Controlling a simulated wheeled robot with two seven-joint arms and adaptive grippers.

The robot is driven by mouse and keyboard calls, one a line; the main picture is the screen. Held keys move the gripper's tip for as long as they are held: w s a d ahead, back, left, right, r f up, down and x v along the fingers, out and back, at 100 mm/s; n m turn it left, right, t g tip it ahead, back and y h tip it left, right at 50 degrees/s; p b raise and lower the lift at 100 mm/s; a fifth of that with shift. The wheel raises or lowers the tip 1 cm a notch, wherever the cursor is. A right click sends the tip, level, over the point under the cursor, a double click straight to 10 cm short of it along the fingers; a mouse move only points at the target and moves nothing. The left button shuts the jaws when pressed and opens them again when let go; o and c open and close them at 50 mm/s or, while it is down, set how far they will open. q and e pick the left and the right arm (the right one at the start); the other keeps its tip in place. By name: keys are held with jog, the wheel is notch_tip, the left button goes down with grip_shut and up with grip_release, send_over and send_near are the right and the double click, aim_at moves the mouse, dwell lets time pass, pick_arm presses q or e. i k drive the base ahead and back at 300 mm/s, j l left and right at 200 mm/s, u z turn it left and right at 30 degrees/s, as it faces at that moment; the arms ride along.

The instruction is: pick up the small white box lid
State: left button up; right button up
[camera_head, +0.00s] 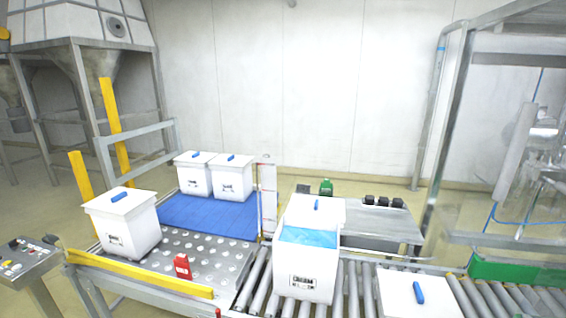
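A white lid (330,212) with a blue handle shows just behind an open white box (306,278). It appears to lie on the metal side table (378,224), and its near edge is partly hidden by the box. The open box stands upright on the roller conveyor (350,292), has a dark printed label on its front and shows a blue liner (308,237) at its top. Neither of my grippers is in view.
Closed white boxes stand at left (130,237), at the back on a blue belt (208,215), and at front right (395,297), cut by the edge. A red block (182,266) and yellow rail (140,274) are front left. Small black items (383,202) sit on the side table.

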aim_at(402, 295)
jog(key=z, duration=1.25)
